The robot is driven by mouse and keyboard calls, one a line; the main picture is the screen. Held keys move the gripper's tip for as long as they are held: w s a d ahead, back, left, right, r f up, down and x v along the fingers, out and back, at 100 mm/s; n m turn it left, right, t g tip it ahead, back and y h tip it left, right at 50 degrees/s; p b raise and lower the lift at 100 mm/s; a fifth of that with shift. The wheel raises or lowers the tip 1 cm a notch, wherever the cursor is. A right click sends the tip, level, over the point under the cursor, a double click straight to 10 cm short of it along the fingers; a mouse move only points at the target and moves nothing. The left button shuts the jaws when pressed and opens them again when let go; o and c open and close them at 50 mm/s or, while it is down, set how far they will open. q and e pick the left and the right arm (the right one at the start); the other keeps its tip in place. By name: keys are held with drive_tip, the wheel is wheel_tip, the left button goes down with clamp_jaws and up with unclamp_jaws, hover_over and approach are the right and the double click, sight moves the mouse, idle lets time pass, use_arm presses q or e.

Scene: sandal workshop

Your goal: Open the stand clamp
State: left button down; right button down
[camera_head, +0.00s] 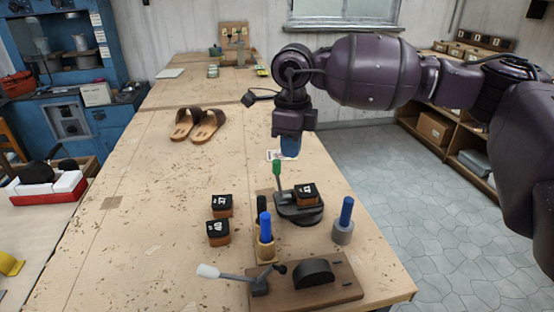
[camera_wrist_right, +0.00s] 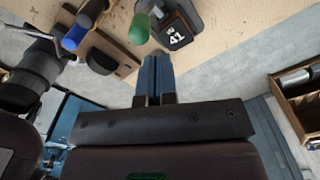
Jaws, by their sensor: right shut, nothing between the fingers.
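Two lever clamps show in the head view. One is a dark stand (camera_head: 300,213) with an upright lever ending in a green knob (camera_head: 276,167); a black-topped brown block (camera_head: 305,194) sits on it. The other has a white-tipped lever (camera_head: 208,271) lying out to the left on a wooden board (camera_head: 340,290). I cannot tell whether either clamp grips anything. My right gripper (camera_head: 289,148) is shut and empty, above and behind the green knob, apart from it. In the right wrist view its blue fingers (camera_wrist_right: 155,77) point towards the green knob (camera_wrist_right: 139,29) and the block marked 41 (camera_wrist_right: 174,36). My left gripper is not in view.
Blue-handled tools (camera_head: 265,228) (camera_head: 346,212) stand near the clamps. Two loose black-topped blocks (camera_head: 222,206) (camera_head: 218,233) lie to their left. A pair of sandals (camera_head: 197,125) lies farther back. The table's left middle is clear apart from scraps; its right edge is close.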

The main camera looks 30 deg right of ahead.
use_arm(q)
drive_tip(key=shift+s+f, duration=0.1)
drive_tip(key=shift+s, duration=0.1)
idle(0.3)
use_arm(e)
drive_tip(key=shift+f, duration=0.1)
